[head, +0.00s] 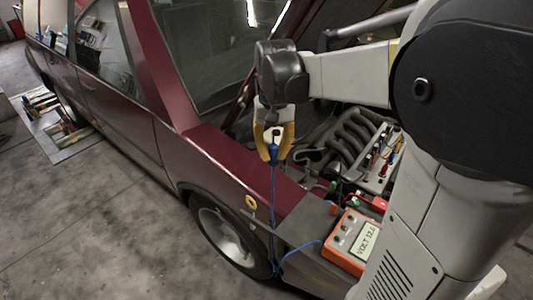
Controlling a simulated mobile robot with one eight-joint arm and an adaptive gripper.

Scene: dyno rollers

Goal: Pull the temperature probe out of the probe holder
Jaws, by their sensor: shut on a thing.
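My gripper (273,152), with yellow fingers, points down over the red car's fender, near the open engine bay. It is shut on a small blue piece, which I take for the temperature probe (273,155). A blue cable hangs from it past the fender, then bends up to an orange meter (346,243) reading about "VOLT 12.6". The probe's lower end is hard to tell from the cable. I cannot clearly make out the probe holder.
The car (160,120) fills the middle, with its engine (345,140) exposed under the raised hood. A grey tray (300,222) lies beside the meter. Rollers (62,130) sit by the rear wheel. The left floor is clear.

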